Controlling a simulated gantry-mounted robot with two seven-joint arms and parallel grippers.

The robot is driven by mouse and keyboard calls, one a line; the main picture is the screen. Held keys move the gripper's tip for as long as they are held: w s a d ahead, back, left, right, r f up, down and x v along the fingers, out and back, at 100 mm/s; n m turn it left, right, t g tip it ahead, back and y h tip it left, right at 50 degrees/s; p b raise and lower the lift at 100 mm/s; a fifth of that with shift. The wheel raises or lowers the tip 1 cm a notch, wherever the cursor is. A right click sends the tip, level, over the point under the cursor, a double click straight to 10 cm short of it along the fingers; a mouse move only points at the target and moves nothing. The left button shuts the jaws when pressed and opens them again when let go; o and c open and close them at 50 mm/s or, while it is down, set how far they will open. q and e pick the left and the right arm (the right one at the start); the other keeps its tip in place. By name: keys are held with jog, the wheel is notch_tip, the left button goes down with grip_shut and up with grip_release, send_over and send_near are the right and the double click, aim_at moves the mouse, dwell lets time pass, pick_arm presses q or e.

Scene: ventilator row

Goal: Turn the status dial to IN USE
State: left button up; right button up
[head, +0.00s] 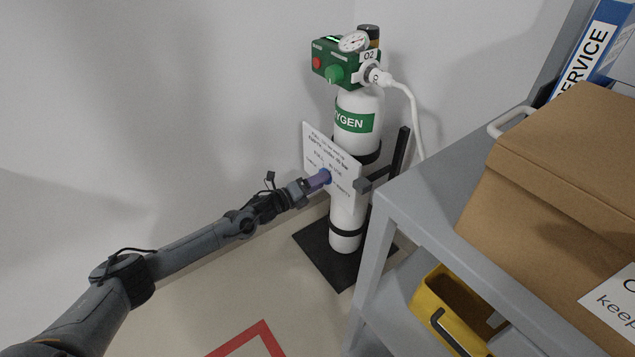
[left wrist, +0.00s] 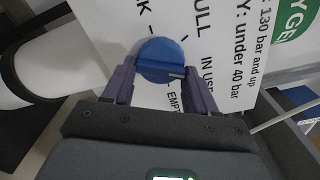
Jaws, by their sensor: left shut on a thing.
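The status dial is a round blue knob (left wrist: 158,56) on a white printed card (head: 316,146) fixed to the oxygen cylinder (head: 360,115). My left gripper (head: 322,179) reaches the card from the left and is shut on the knob; its purple fingers (left wrist: 160,68) stand on either side of it in the left wrist view. Labels FULL, IN USE and EMPTY are printed around the knob, partly covered by the fingers. A small white mark on the knob's lower right lies toward IN USE and EMPTY; which one it points at I cannot tell. My right gripper does not show.
A green regulator (head: 340,63) with gauge and white hose tops the cylinder, which stands on a black base (head: 313,245). A grey shelf unit (head: 440,190) at right carries a cardboard box (head: 560,165) and a yellow bin (head: 430,296). The floor at lower left is clear apart from red tape.

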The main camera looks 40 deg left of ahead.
pick_arm(q)
jog(key=shift+m, duration=0.3)
jog(key=o, duration=1)
jog(key=shift+o, duration=0.2)
jog(key=shift+s, duration=0.1)
jog(key=p+v, duration=0.4)
jog(key=v, duration=0.6)
jog(key=shift+s+p, duration=0.3)
jog(key=shift+p, duration=0.05)
jog(key=shift+a, duration=0.1)
